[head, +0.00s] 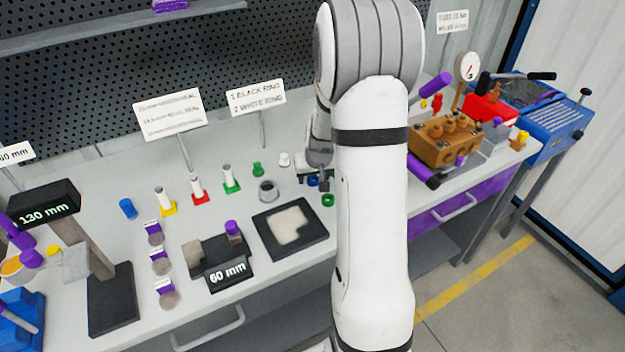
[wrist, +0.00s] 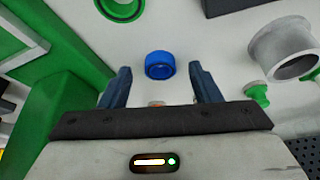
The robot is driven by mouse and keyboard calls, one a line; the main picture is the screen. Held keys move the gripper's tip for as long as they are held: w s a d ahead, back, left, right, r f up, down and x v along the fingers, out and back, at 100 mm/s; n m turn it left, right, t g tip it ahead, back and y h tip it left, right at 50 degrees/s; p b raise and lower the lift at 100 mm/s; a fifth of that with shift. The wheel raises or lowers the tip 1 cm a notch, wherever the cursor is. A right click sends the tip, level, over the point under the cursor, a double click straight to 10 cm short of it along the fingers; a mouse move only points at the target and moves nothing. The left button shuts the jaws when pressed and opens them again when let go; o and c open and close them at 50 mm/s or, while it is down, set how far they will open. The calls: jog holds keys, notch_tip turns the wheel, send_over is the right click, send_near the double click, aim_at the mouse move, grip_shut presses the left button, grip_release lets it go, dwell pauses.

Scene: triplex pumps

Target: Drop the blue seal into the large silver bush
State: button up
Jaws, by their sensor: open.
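The blue seal (wrist: 160,65) is a short blue ring on the light bench top. In the wrist view it lies ahead of my gripper, between the lines of the two spread fingertips, and no finger is seen touching it. My gripper (head: 317,182) is open and empty, low over the bench behind my white arm in the head view. There I cannot clearly tell the seal from the dark blue fingers. The large silver bush (head: 268,191) stands upright on the bench, left of my gripper; it also shows at the right of the wrist view (wrist: 284,50).
A green ring (head: 328,200) lies just in front of my gripper. A green seal (head: 257,169) and white piece (head: 284,159) stand behind the bush. A black tray (head: 309,239) lies in front of it. An orange pump block (head: 445,138) stands at right.

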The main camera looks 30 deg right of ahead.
jog(key=shift+w+f, duration=0.15)
jog(key=shift+f, duration=0.3)
jog(key=shift+c, duration=0.6)
jog(key=c, duration=0.9)
